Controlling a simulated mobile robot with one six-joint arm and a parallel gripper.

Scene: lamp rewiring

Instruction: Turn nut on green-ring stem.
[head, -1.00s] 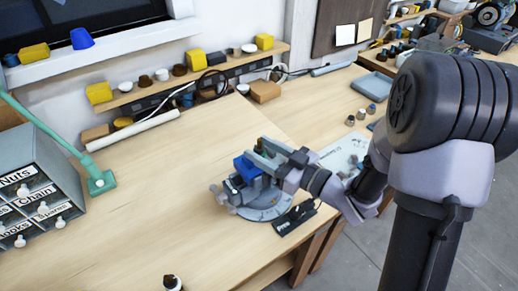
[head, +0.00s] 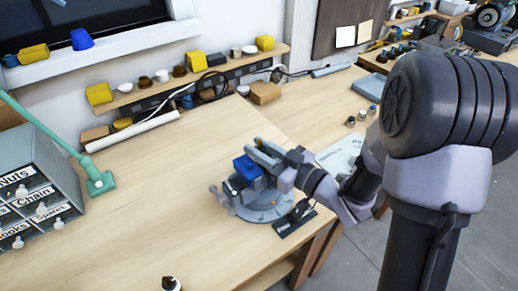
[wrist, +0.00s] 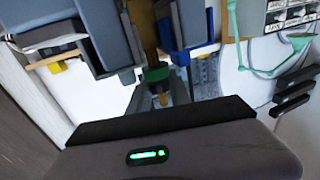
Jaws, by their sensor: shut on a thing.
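The blue-jawed vise (head: 247,168) stands on its round grey base near the front right edge of the bench. My gripper (head: 262,154) is at the top of the vise, its jaws closed. In the wrist view, a green ring (wrist: 156,74) shows near the jaws, with a brass-coloured tip (wrist: 163,100) below it and a brown, post-like part (wrist: 144,28) above it. My gripper (wrist: 150,60) has its fingers on either side of these parts. The nut does not stand out clearly, and the exact contact is hidden.
A small black labelled plate (head: 294,218) lies beside the vise base. The drawer cabinet (head: 38,196) and a green lamp-like stand (head: 100,182) are at the left. A small dark-topped item (head: 170,284) is at the front. The bench left of the vise is clear.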

